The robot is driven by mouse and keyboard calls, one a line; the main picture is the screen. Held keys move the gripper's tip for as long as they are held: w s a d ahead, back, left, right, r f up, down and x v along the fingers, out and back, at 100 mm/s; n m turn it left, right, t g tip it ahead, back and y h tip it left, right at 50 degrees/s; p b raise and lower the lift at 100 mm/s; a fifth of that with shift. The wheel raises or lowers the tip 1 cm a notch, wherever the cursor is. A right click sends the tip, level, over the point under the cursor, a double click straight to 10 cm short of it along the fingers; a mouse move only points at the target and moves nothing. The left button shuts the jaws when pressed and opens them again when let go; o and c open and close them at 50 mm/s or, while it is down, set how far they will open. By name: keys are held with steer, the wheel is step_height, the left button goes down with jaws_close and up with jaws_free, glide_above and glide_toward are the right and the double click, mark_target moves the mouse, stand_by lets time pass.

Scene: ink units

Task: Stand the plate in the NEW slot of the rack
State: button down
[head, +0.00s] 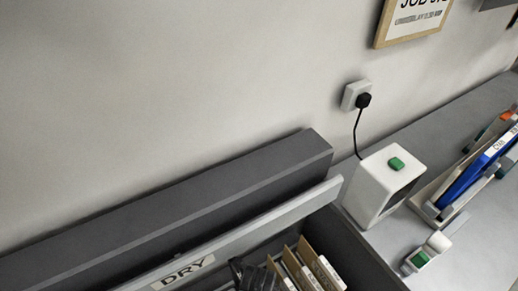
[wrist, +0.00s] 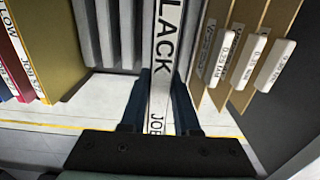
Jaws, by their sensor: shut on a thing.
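The plate (wrist: 162,35) stands on edge in the wrist view, with a white edge label reading BLACK and JOB. My gripper (wrist: 160,82) is shut on it, one blue finger on each side. Its lower end is hidden by my gripper. In the head view, a dark shape at the bottom edge, inside the box marked DRY (head: 183,272), appears to be my gripper; the plate cannot be made out there. A rack (head: 430,212) at the right of the head view holds a blue plate (head: 470,177) and others. No NEW label is readable.
Brown plates with white tags (wrist: 253,60) stand close to the right of my gripper. A gold plate (wrist: 60,45) and others stand at left, with grey ribs (wrist: 102,35) between. A white device (head: 380,195) and small green-buttoned tool (head: 425,254) are on the counter.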

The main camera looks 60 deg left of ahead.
step_height(320, 180, down, 13)
steer(key=b, duration=1)
steer(key=shift+r, duration=0.15)
steer(key=shift+f, duration=0.35)
stand_by(0.3)
steer(key=c, duration=0.6)
jaws_free()
steer(key=shift+o, duration=0.2)
step_height(320, 180, up, 13)
